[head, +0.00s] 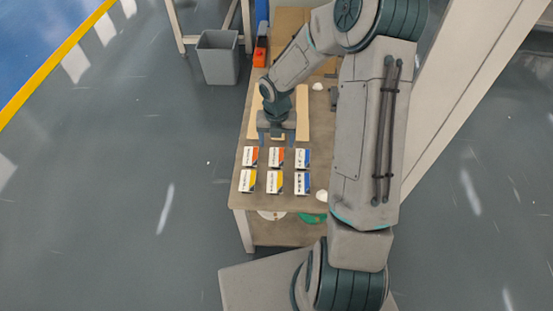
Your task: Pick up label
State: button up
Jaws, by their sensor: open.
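Several labels lie on the table (238,198) in two rows of three. The back row holds an orange-and-white label (250,156) at left, another orange-and-white label (275,158) in the middle and a blue-and-white label (302,158) at right. The front row holds two yellow-and-white labels, at left (247,181) and middle (274,182), and a blue-and-white label (301,183) at right. My gripper (276,141) is open, just behind the back row, near the middle label. I see nothing held in it. I cannot tell its height above the table.
A grey bin (219,57) stands on the floor beyond the table's left side. An orange object (260,53) sits near the table's far left. A small white piece (321,196) lies right of the labels. A green item (312,218) shows below the tabletop. Floor left of the table is clear.

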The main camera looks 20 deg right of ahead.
aim_at(277, 157)
jog(key=shift+f+b, duration=0.9)
jog(key=shift+f, duration=2.05)
jog(key=shift+f, duration=0.25)
jog(key=c, duration=0.9)
